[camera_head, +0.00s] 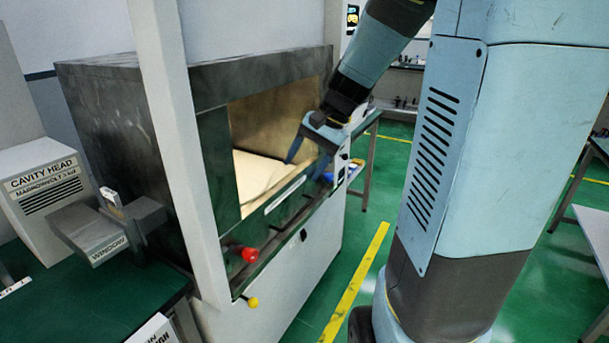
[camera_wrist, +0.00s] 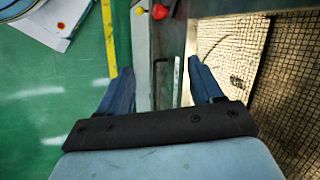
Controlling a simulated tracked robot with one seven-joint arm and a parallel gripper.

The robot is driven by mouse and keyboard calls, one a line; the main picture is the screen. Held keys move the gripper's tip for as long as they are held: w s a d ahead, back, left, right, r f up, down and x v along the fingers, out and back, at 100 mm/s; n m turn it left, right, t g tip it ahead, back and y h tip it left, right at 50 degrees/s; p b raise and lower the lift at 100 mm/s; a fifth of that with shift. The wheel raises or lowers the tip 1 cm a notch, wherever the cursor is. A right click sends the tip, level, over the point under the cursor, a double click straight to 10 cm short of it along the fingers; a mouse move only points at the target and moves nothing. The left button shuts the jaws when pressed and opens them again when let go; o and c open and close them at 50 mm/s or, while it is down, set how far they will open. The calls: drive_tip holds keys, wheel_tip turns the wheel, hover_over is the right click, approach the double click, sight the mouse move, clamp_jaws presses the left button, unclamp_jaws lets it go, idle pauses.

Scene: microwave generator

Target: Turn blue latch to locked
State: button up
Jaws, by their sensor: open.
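My gripper (camera_head: 304,168) reaches over the front edge of the dark metal cavity box (camera_head: 115,125). Its two blue fingers are apart and straddle the front rail beside the opening. In the wrist view my gripper (camera_wrist: 160,67) is open, with the rail, a white strip (camera_wrist: 177,80) and a dark bracket-like part (camera_wrist: 156,82) between its fingers. Nothing is visibly held. I cannot make out a blue latch apart from my blue fingers in either view, so its position cannot be told.
A red knob (camera_head: 250,255) and a yellow knob (camera_head: 252,302) project near the left end of the box front. A pale post (camera_head: 180,150) stands before the box. A grey unit marked WINDOW (camera_head: 100,235) sits on the green bench at left. Green floor lies open at right.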

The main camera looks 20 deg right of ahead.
drive_tip(key=w+d+f+m+y, duration=0.4)
drive_tip(key=w+d+f+m, duration=0.15)
drive_tip(key=w, duration=0.35)
drive_tip(key=m+t+y, duration=0.2)
drive_tip(key=m+t, duration=1.1)
drive_tip(key=m, duration=0.1)
approach(332, 178)
drive_tip(key=x, duration=1)
drive_tip(key=shift+c, duration=0.5)
